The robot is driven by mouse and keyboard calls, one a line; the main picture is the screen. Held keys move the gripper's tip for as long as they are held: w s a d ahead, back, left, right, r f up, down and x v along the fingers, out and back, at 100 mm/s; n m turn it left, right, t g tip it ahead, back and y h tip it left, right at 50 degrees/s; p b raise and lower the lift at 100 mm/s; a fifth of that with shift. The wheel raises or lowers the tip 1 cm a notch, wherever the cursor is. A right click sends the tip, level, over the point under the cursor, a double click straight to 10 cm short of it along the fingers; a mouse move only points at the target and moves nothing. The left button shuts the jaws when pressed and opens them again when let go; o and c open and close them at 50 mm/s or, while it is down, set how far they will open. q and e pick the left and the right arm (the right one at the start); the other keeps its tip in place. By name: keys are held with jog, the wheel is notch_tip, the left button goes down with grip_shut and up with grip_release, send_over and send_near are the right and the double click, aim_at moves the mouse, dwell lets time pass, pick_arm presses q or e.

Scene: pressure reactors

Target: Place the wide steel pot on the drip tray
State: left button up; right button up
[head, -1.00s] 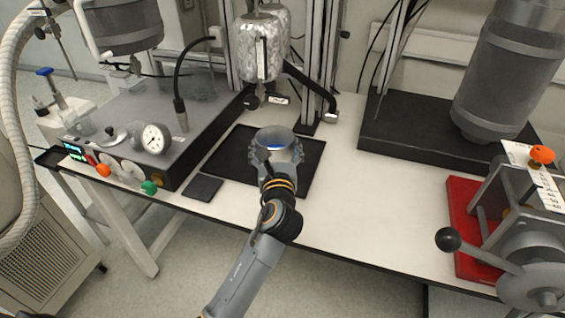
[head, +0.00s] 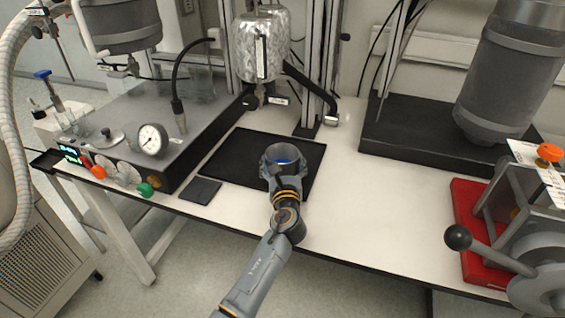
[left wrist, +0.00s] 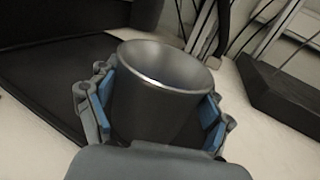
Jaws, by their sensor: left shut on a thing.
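The wide steel pot (head: 284,151) is a grey, open-topped metal vessel, upright or nearly so. My left gripper (head: 284,164) is shut around its sides. In the left wrist view the pot (left wrist: 158,95) sits between the blue-padded fingers (left wrist: 157,104), its flared rim above them. The black drip tray (head: 236,152) lies flat on the white table. In the head view the pot overlaps the tray's right part; I cannot tell whether its base touches the tray. The gripper hides the pot's lower part. My right gripper is not in view.
A silver vessel (head: 261,48) hangs on a stand behind the tray. A control box with a gauge (head: 151,139) is at left, with a small dark pad (head: 201,190) in front. A black base (head: 400,132) and a red-based press (head: 470,205) are at right. White tabletop (head: 370,210) is free between.

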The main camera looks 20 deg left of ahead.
pick_arm(q)
jog(key=shift+r, duration=0.1)
jog(key=o, duration=1.3)
jog(key=shift+o, duration=1.2)
jog(key=v, duration=1)
jog(key=shift+s+d, duration=0.1)
jog(key=shift+s, duration=0.25)
jog(key=shift+s+d, duration=0.25)
jog(key=shift+s, duration=0.45)
